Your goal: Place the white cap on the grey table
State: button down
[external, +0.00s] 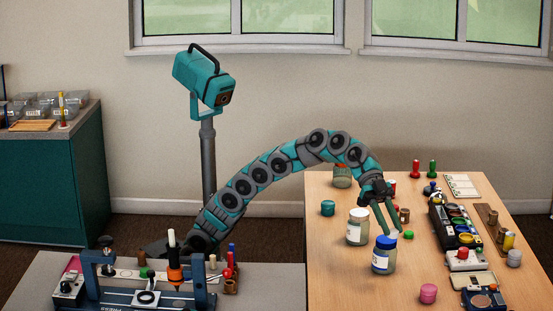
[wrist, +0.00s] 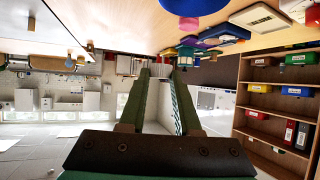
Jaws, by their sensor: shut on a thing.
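My gripper (external: 391,228) is over the wooden table, its fingers pointing down beside the jars. In the wrist view my gripper (wrist: 160,80) is shut on a small white ribbed thing, which looks like the white cap (wrist: 160,71). In the external view the cap is mostly hidden by the fingers and too small to make out clearly. The grey table (external: 270,278) stands at the front left, apart from my gripper.
A white-lidded jar (external: 357,229) and a blue-lidded jar (external: 384,258) stand close to my gripper. A teal pot (external: 328,208) and a pink pot (external: 428,293) stand apart. A blue frame device (external: 140,299) crowds the grey table's left; its right part is clear.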

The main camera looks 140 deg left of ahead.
jog(key=s+a+f+b, duration=0.1)
jog(key=a+f, duration=0.1)
jog(key=a, duration=0.6)
jog(key=s+a+f, duration=0.1)
jog(key=a+f, duration=0.1)
jog(key=a, duration=0.7)
jog(key=b, duration=0.2)
send_near(422, 259)
jog(key=shift+x, duration=2.35)
jog(key=shift+d+f+b, duration=0.1)
jog(key=shift+b, duration=0.3)
jog(key=c, duration=0.6)
grip_release()
